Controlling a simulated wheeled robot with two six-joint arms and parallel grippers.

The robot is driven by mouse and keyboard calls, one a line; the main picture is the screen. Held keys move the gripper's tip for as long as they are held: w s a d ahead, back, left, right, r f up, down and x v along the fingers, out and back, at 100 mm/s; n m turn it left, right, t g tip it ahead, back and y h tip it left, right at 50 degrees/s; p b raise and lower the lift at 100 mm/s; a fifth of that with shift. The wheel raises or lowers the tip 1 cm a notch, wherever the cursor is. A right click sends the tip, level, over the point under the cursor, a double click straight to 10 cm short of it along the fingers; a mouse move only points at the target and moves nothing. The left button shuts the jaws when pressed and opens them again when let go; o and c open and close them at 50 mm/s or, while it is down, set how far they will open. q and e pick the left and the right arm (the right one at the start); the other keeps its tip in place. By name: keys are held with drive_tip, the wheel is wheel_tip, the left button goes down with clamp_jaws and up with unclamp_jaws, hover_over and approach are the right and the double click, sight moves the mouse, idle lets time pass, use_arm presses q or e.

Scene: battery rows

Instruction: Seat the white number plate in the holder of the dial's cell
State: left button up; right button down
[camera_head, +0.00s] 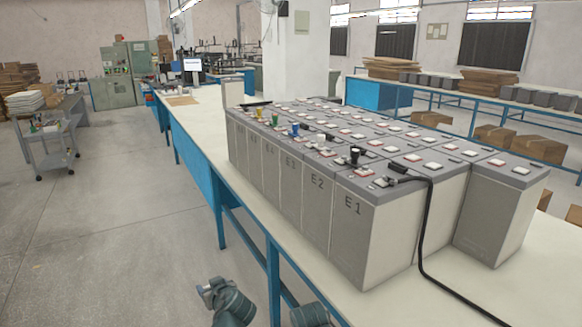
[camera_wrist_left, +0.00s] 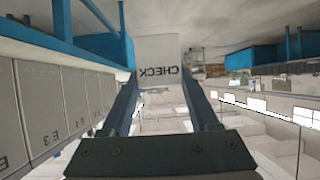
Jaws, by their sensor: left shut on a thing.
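A white plate (camera_wrist_left: 158,60) with the black word CHECK, reading upside down, shows in the left wrist view. My left gripper (camera_wrist_left: 158,84) is shut on its lower edge, one finger at each side. No number is visible on the plate. Grey battery cells stand in rows on the bench in the head view, with E1 (camera_head: 365,225) and E2 (camera_head: 316,200) in front. Cell E3 (camera_wrist_left: 43,115) also shows at the left of the left wrist view. I cannot make out a dial or a plate holder. My right gripper is not in view.
Several coloured and black caps stand along the front row. The floor (camera_head: 120,230) left of the bench is clear.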

use_arm(q)
wheel_tip(320, 180, up, 9)
drive_tip(key=p, duration=0.8)
drive_tip(key=shift+f+p, duration=0.1)
drive_tip(key=shift+p, duration=0.3)
drive_tip(key=shift+f, duration=0.1)
